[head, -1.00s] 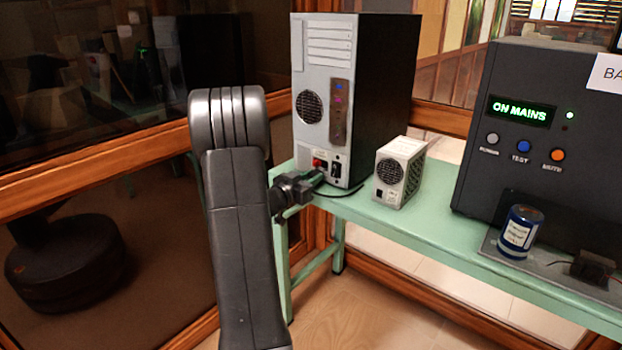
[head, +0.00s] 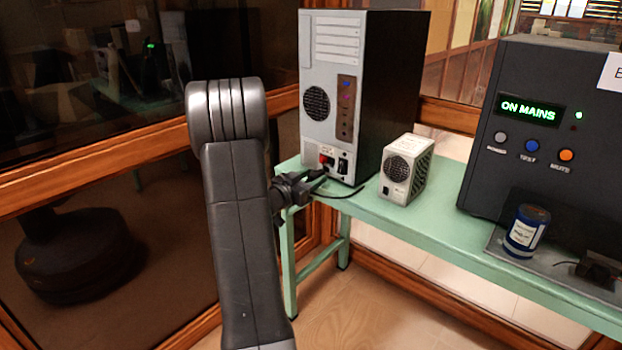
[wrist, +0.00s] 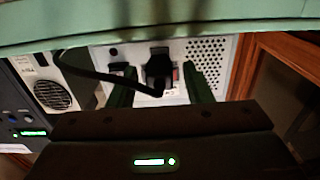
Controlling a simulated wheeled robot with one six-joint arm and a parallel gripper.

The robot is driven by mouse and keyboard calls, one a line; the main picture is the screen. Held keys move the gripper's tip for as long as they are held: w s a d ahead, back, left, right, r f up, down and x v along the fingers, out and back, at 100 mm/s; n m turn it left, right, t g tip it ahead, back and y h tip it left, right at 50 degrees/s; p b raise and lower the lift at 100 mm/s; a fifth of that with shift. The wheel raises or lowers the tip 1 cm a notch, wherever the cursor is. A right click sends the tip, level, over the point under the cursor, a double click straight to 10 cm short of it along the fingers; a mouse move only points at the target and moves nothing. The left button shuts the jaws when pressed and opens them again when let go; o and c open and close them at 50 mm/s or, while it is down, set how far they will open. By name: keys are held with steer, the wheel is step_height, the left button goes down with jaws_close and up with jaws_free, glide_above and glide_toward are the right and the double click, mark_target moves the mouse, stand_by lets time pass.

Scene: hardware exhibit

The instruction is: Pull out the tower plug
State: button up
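The computer tower (head: 318,130) stands at the left end of the green bench, its grey rear panel facing me. The black tower plug (head: 343,165) sits low in that panel beside a red switch (head: 327,161). In the wrist view, which is upside down, the plug (wrist: 158,68) is seated in the panel and its cable bends away to the left. My gripper (head: 322,177) is just in front of the panel. In the wrist view its dark fingers (wrist: 159,86) stand apart, one on each side of the plug, with visible gaps. It is open and holds nothing.
A small grey box with a fan grille (head: 408,168) stands close right of the tower. A large dark cabinet (head: 530,140) reading ON MAINS and a blue can (head: 526,232) are farther right. The green bench (head: 440,232) edge runs below my gripper; glass in wooden frames is at left.

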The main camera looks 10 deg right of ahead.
steer(key=p+v, duration=0.1)
steer(key=v, duration=1.2)
steer(key=shift+s+a, duration=0.25)
steer(key=shift+a, duration=0.05)
steer(key=b+x, duration=0.1)
steer(key=x, duration=1.4)
steer(key=shift+w+d, duration=0.2)
steer(key=shift+a, duration=0.1)
